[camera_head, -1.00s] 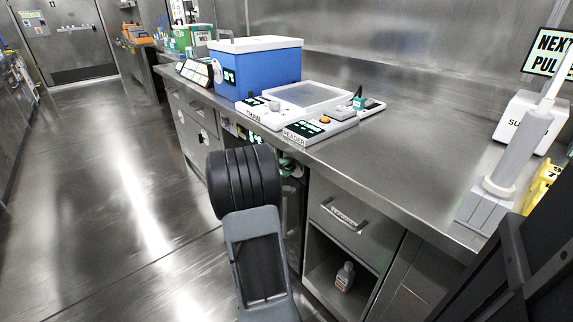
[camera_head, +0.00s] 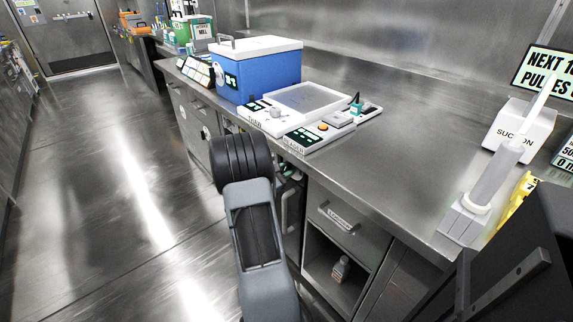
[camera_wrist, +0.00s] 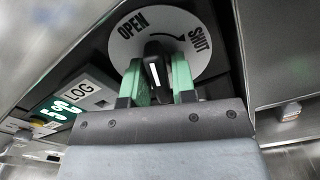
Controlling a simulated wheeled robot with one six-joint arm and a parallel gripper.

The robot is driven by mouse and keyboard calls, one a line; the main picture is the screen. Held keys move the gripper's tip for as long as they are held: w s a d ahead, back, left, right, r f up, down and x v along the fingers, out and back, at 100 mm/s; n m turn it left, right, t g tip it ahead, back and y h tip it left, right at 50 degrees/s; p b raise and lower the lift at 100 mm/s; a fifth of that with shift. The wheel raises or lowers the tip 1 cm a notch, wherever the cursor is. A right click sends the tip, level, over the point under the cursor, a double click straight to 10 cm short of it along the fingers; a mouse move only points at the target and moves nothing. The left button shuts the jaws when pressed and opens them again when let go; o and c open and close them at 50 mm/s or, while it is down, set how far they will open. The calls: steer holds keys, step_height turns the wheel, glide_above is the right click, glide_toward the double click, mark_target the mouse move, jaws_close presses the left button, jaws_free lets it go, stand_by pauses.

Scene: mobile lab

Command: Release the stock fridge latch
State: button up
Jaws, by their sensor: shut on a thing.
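The latch shows in the wrist view as a round white dial (camera_wrist: 199,65) marked OPEN at upper left and SHUT at right, with a curved arrow between. A black handle (camera_wrist: 154,62) with a white line stands in front of the dial, its line running roughly up and down in the picture. My gripper (camera_wrist: 157,75) has its two green fingers shut on this handle, one on each side. In the head view my gripper (camera_head: 290,172) is a bit of green beside the cabinet front under the counter. The latch is hidden there behind my arm.
A LOG panel (camera_wrist: 84,91) with a green display is left of the dial. On the counter (camera_head: 385,170) stand a blue box (camera_head: 262,75), a reader panel (camera_head: 318,135) and a suction unit (camera_head: 517,128). A drawer (camera_head: 338,218) and open shelf are right of my arm. Floor at left is clear.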

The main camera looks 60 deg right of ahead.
steer(key=shift+n+p, duration=1.75)
steer(key=shift+n, duration=0.35)
steer(key=shift+f, duration=0.1)
steer(key=o, duration=0.7)
steer(key=shift+o, duration=0.2)
steer(key=p+v, duration=0.1)
steer(key=v, duration=1.2)
steer(key=shift+a+p, duration=0.35)
steer(key=shift+p, duration=0.05)
steer(key=shift+w, duration=0.15)
